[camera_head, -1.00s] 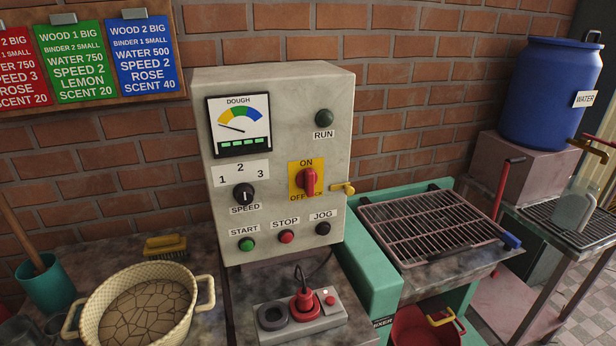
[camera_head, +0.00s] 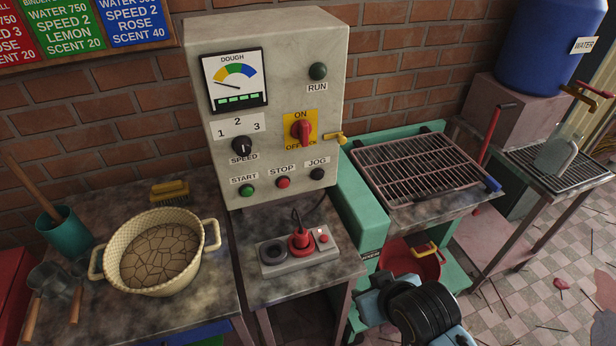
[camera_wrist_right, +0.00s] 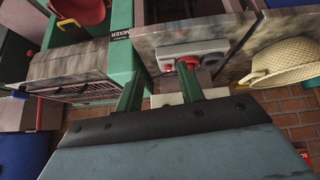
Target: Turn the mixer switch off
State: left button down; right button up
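The mixer switch (camera_head: 301,131) is a red rotary handle on a yellow plate marked ON above and OFF below. Its handle stands roughly upright, on the front of the grey control box (camera_head: 225,170). The RUN lamp (camera_head: 318,71) is dark green. My right arm is low at the right in the head view, well below and right of the switch. In the right wrist view, the green fingers of my right gripper (camera_wrist_right: 158,92) stand apart with nothing held between them. The switch is not visible there. My left gripper is not in view.
A brass-coloured piece (camera_head: 341,139) sticks out beside the switch. Below the box is a grey unit with a red knob (camera_head: 300,242). A cream pot (camera_head: 125,281) stands left, a wire rack (camera_head: 410,168) right. The air before the panel is clear.

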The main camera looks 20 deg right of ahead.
jog(key=w+a+r+m+t, duration=0.1)
jog(key=w+r+t, duration=0.5)
jog(key=w+r, duration=0.45)
jog(key=t, duration=0.5)
send_near(305, 131)
jog(key=w+p, duration=0.1)
jog(key=w, duration=0.7)
jog(key=shift+w, duration=0.35)
grip_shut()
